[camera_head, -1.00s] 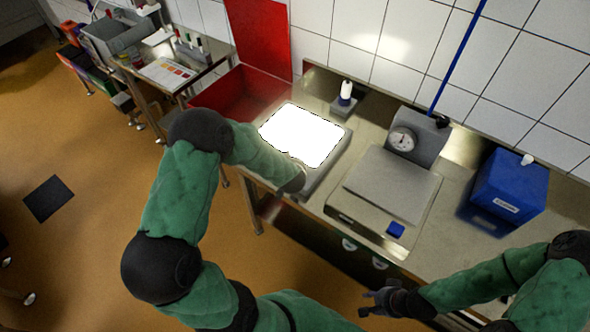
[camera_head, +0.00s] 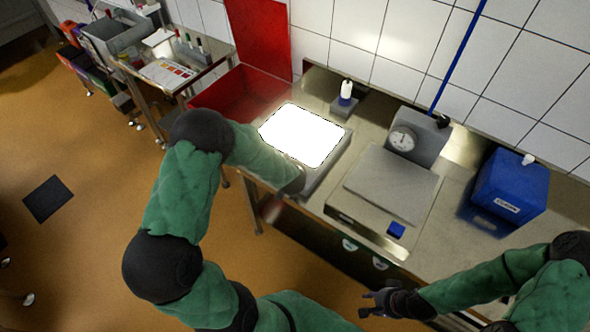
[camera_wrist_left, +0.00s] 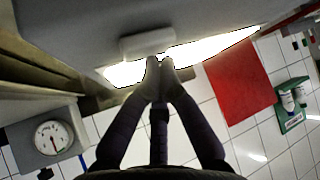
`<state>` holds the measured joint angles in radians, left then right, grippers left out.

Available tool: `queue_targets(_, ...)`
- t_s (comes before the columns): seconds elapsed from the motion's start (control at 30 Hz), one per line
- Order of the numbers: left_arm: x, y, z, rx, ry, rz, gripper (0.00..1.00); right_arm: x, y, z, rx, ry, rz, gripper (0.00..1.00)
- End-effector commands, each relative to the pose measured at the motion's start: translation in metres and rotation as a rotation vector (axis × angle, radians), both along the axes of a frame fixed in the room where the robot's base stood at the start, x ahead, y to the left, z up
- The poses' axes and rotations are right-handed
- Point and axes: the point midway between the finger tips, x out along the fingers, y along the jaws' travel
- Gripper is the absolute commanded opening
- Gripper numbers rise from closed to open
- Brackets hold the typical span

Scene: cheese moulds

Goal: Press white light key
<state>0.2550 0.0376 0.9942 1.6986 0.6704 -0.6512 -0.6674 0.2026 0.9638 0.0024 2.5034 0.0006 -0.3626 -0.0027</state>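The light box (camera_head: 325,172) stands on the steel bench, and its top panel (camera_head: 304,135) glows bright white. In the left wrist view, a pale block-shaped key (camera_wrist_left: 147,42) sits on the grey face of the box beside the glowing strip (camera_wrist_left: 215,57). My left gripper (camera_wrist_left: 161,64) has its fingertips together just below the key; I cannot tell whether they touch it. In the head view my left forearm hides that gripper and part of the box's front. My right gripper (camera_head: 371,302) is open and empty in front of the bench.
A scale with a dial (camera_head: 403,140) and flat plate (camera_head: 392,184) stands right of the light box. A blue box (camera_head: 510,187) is farther right. A red tray (camera_head: 222,104) lies to the left, and a small white-topped bottle (camera_head: 346,92) stands behind.

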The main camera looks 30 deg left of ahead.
Motion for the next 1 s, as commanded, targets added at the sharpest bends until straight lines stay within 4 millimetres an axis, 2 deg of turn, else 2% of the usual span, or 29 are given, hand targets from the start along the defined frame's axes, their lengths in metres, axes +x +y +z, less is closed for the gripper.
queue_targets(0.67, 0.000, 0.000, -0.005, 0.000, 0.000, 0.000, 0.00, 0.000, 0.000, -0.003, 0.000, 0.000, 0.000, 0.36)
queue_targets(1.0, 0.000, 0.000, 0.009, 0.000, 0.000, 0.000, 0.00, 0.000, 0.000, 0.011, 0.000, 0.000, 0.000, 0.36)
